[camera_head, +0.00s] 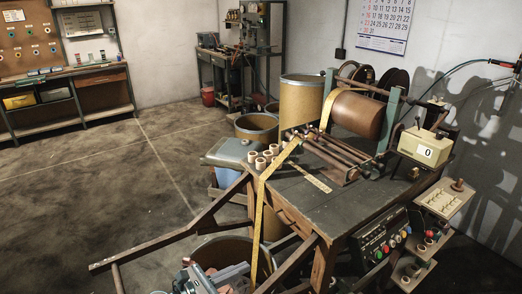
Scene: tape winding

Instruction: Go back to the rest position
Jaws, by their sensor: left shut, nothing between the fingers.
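My left gripper (214,277) shows at the bottom edge, left of centre, low over the open brown drum in front of the bench. Its fingers are shut and hold nothing. Part of it is cut off by the frame edge. My right gripper is not in view. A yellow tape (258,221) comes from the brown winding roll (356,115), crosses the bench corner and hangs down to the front drum (236,246). The left gripper is to the left of the hanging tape and apart from the roll.
The dark workbench (292,193) bears several small tape cores (262,163) and the winder. Wooden rails (165,238) jut from it to the left. A control box (381,240) and a counter (424,150) are at right. Open floor (90,190) lies to the left.

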